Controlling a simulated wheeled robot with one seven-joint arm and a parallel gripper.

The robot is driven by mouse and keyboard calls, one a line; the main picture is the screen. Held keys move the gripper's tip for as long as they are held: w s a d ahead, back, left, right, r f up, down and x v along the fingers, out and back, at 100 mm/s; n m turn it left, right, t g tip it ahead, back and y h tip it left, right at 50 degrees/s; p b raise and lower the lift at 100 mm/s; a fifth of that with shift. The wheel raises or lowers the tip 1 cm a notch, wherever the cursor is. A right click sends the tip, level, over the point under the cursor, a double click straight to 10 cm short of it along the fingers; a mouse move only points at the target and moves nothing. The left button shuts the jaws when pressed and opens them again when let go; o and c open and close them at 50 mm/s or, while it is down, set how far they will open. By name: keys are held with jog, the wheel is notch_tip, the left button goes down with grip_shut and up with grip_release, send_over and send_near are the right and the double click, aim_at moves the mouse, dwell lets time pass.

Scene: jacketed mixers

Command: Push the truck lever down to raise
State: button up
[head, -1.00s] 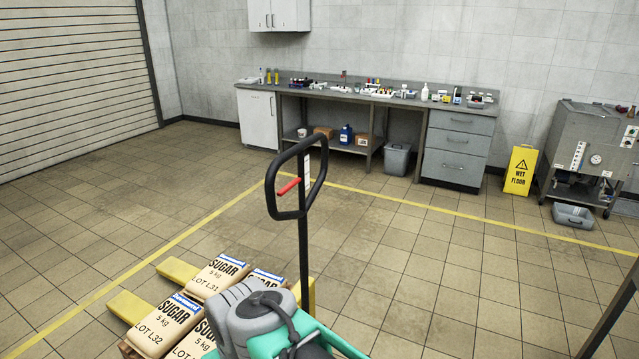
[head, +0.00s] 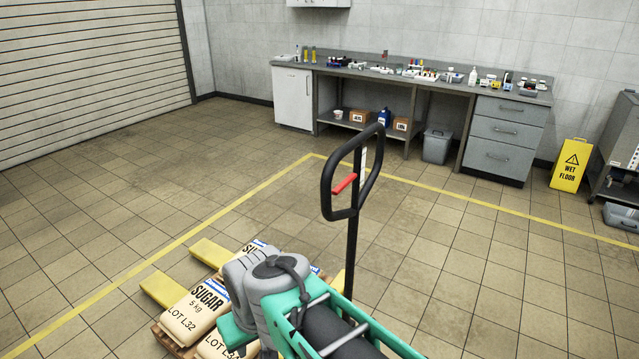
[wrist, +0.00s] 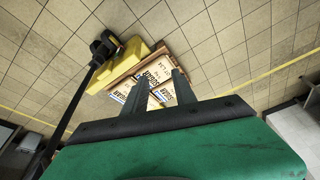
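The truck lever is a small red lever (head: 345,183) inside the black loop handle (head: 326,186) of a pallet truck. The handle stands upright on a black pole (head: 352,255), right of my arm in the head view. The yellow truck body (wrist: 122,66) and the pole (wrist: 72,105) show in the wrist view, left of my gripper. The red lever cannot be made out there. My gripper (wrist: 157,80) is open and empty, its two fingers apart, with sugar bags (wrist: 150,92) behind them. In the head view my arm hides the fingers.
Sugar bags (head: 190,310) lie on a wooden pallet over the yellow forks (head: 212,254). A bench (head: 440,77) with small items stands along the back wall. A yellow wet floor sign (head: 571,165) stands at right. The tiled floor around the truck is mostly clear.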

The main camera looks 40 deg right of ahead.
jog(key=w+d+f+m, duration=0.2)
jog(key=w+d+m, duration=0.15)
jog(key=d, duration=0.25)
jog(key=m+t+h+b, duration=0.1)
jog(key=m+t, duration=1.4)
send_near(343, 189)
jog(key=w, duration=1)
jog(key=shift+d+r+p, duration=0.15)
jog(key=shift+d+p, duration=0.05)
jog(key=shift+p, duration=0.2)
jog(key=shift+w, duration=0.5)
